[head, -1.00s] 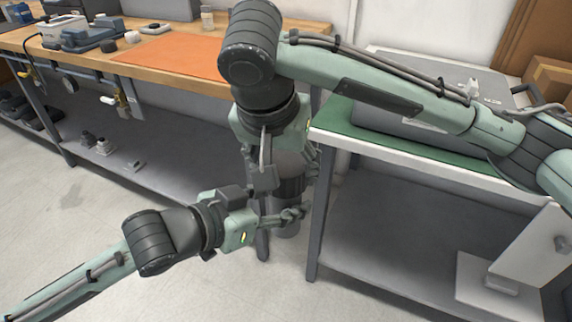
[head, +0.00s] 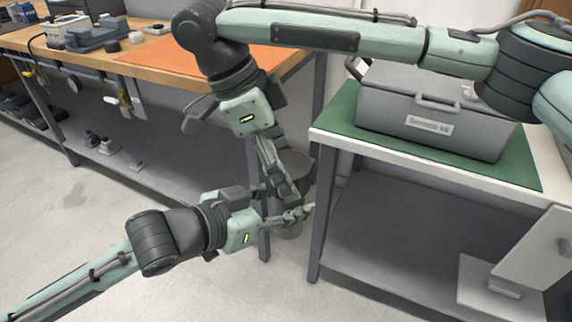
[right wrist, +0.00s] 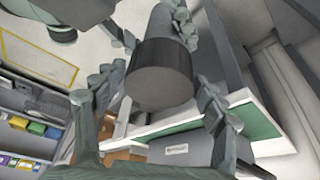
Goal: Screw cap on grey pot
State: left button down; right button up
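The grey pot (head: 290,232) is held upright off the floor between the tables, with a dark cap (head: 298,163) at its top. My left gripper (head: 296,215) is closed around the pot's side; its fingers flank the pot in the right wrist view too. My right gripper (head: 280,180) is tilted beside the cap. In the right wrist view its fingers (right wrist: 158,105) are spread wide, with the cap (right wrist: 160,78) between and beyond them and the pot (right wrist: 162,25) behind. I see no contact with the cap. How tightly the cap sits cannot be told.
A wooden workbench (head: 130,48) with an orange mat stands at the left. A white table with a green mat (head: 335,120) and a grey service case (head: 420,112) stands at the right. Their legs are close to the pot. Open floor lies in front.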

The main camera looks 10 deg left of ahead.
jog(key=shift+o, duration=0.5)
jog(key=shift+r, duration=2.25)
jog(key=shift+c, duration=0.4)
